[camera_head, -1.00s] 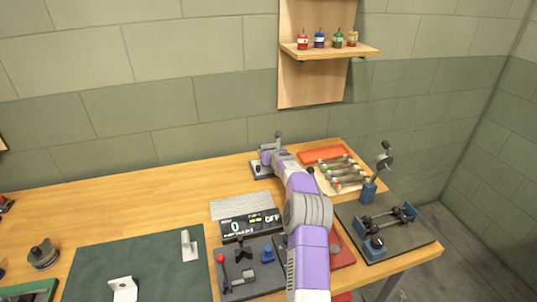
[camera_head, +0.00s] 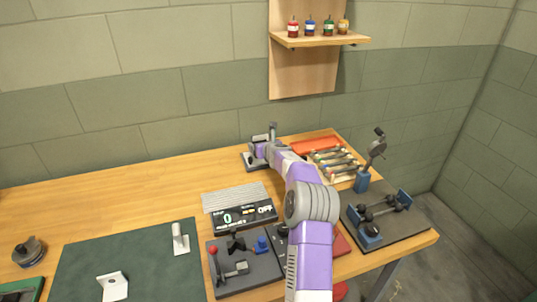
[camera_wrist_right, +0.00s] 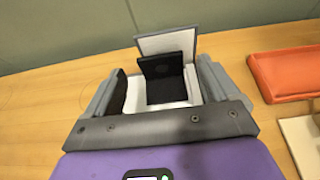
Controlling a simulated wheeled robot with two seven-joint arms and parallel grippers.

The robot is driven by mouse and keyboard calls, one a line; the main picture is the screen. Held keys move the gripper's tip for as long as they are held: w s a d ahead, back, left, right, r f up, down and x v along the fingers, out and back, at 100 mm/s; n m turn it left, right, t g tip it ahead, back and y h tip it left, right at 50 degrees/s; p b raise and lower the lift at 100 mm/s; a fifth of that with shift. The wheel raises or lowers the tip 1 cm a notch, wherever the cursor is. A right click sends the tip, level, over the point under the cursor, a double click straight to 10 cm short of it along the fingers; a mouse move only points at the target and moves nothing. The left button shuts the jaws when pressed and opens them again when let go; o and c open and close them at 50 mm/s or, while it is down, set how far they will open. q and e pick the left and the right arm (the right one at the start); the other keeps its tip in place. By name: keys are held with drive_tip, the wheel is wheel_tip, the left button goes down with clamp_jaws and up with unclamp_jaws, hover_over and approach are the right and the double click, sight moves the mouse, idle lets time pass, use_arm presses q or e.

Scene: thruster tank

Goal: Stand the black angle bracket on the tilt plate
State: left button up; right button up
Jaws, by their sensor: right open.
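The black angle bracket (camera_wrist_right: 168,78) shows in the right wrist view with one leg flat and the other upright. It rests on what looks like the pale tilt plate (camera_wrist_right: 128,100), in front of a light upright panel (camera_wrist_right: 168,42). My right gripper (camera_wrist_right: 163,88) is open, with a finger on each side of the bracket. I cannot tell whether the right finger touches it. In the head view my right gripper (camera_head: 262,150) is at the back of the table over a grey base (camera_head: 252,167); the bracket is too small to tell there. My left gripper is out of view.
An orange tray (camera_wrist_right: 285,75) and a rack of small parts (camera_head: 335,160) lie right of the gripper. A readout box (camera_head: 245,217) and lever panel (camera_head: 240,270) are nearer. A green mat (camera_head: 85,255) holds pale brackets. The back-left table is clear.

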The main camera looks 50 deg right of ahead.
drive_tip(key=b+v, duration=0.3)
drive_tip(key=v, duration=0.5)
drive_tip(key=shift+s+a, duration=0.2)
drive_tip(key=shift+s, duration=0.15)
drive_tip(key=shift+r, duration=0.15)
